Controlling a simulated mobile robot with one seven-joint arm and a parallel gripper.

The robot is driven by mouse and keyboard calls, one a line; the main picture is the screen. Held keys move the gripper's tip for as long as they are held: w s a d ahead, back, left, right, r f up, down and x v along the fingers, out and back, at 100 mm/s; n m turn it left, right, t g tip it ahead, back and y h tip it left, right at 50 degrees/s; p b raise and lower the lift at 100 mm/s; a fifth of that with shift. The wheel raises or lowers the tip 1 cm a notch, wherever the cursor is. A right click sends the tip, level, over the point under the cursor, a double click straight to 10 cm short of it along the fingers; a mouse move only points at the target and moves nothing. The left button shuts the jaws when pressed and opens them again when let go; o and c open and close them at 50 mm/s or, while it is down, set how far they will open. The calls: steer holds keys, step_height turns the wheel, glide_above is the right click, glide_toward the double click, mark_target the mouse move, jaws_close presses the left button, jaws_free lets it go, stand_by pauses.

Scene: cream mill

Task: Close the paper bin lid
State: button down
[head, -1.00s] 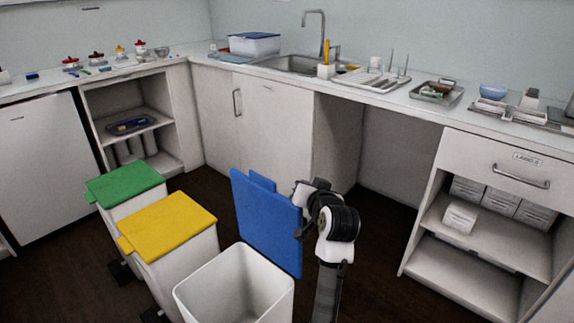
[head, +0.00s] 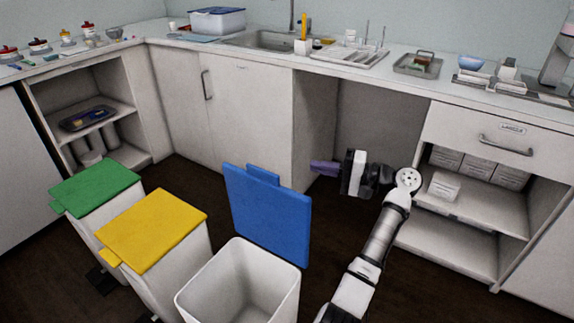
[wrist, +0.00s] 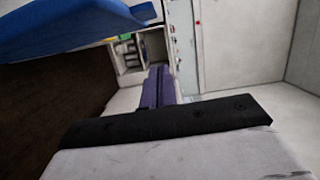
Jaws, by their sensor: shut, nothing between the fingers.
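The paper bin with the blue lid is a white, open-topped bin (head: 240,285) at the bottom middle of the head view. Its blue lid (head: 268,215) stands raised, nearly upright, at the bin's back right side. The lid's blue edge also shows at the upper left of the wrist view (wrist: 60,25). My gripper (head: 318,167) is to the right of the lid and behind it, apart from it, with its purple fingers pointing left. In the wrist view the fingers (wrist: 157,88) are together with nothing between them.
A bin with a yellow lid (head: 152,230) and one with a green lid (head: 95,187) stand left of the open bin, both lids down. Behind are white cabinets (head: 250,120) and a counter with a sink (head: 265,40). An open shelf unit (head: 450,255) stands at right.

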steer(key=a+p, duration=0.2)
steer(key=a, duration=0.9)
steer(key=shift+w, duration=0.15)
steer(key=shift+a+f, duration=0.15)
steer(key=shift+a, duration=0.1)
